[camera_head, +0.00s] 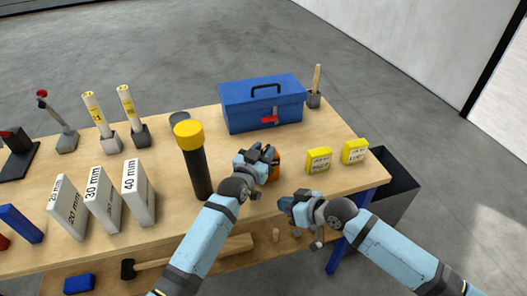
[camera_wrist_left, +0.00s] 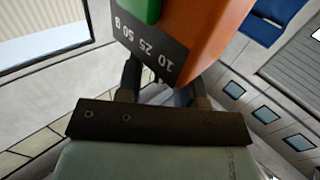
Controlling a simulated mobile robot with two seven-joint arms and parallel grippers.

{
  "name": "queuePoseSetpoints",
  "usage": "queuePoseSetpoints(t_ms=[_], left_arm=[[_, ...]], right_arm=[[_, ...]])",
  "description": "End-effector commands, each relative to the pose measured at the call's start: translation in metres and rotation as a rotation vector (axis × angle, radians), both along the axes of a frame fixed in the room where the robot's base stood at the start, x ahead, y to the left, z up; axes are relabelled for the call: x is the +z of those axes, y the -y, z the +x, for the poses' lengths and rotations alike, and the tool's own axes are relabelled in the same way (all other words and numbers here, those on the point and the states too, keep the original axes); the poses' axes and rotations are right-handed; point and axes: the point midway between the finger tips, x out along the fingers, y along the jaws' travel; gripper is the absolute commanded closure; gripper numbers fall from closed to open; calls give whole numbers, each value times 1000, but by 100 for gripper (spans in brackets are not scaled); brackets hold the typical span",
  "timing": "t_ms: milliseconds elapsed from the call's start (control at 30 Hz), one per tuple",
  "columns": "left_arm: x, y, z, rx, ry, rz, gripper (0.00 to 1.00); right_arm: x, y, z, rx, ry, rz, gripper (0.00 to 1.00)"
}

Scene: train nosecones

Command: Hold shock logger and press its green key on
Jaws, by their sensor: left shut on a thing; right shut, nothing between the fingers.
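The shock logger (camera_head: 274,167) is an orange block, mostly hidden behind my left gripper (camera_head: 263,157) in the head view. In the left wrist view the orange logger (camera_wrist_left: 217,35) fills the top middle, with a dark label marked 10 25 50 g. Its green key (camera_wrist_left: 141,10) is partly cut off by the top edge. My left gripper (camera_wrist_left: 160,90) is shut on the logger. The head view does not clearly show its height above the bench. My right gripper (camera_head: 287,204) is shut and empty, apart from the logger, below and slightly right of it near the bench's front edge.
The wooden bench (camera_head: 330,185) carries two yellow blocks (camera_head: 318,160) (camera_head: 355,151) right of the logger. A blue toolbox (camera_head: 262,103) stands behind. A dark cylinder with a yellow cap (camera_head: 189,134) stands left of my left gripper. A dark bin (camera_head: 392,185) is beyond the right end.

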Motion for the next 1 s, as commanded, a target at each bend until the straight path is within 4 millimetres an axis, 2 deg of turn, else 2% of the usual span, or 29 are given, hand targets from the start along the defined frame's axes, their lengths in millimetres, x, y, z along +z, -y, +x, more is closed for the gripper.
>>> queuePoseSetpoints(t_ms=[500, 700, 1000], left_arm=[[0, 0, 0, 0, 0, 0, 97], [0, 0, 0, 0, 0, 0, 97], [0, 0, 0, 0, 0, 0, 97]], right_arm=[[1, -21, 64, 1, 2, 1, 100], [1, -25, 75, 2, 2, 3, 100], [0, -26, 77, 1, 2, 1, 100]])
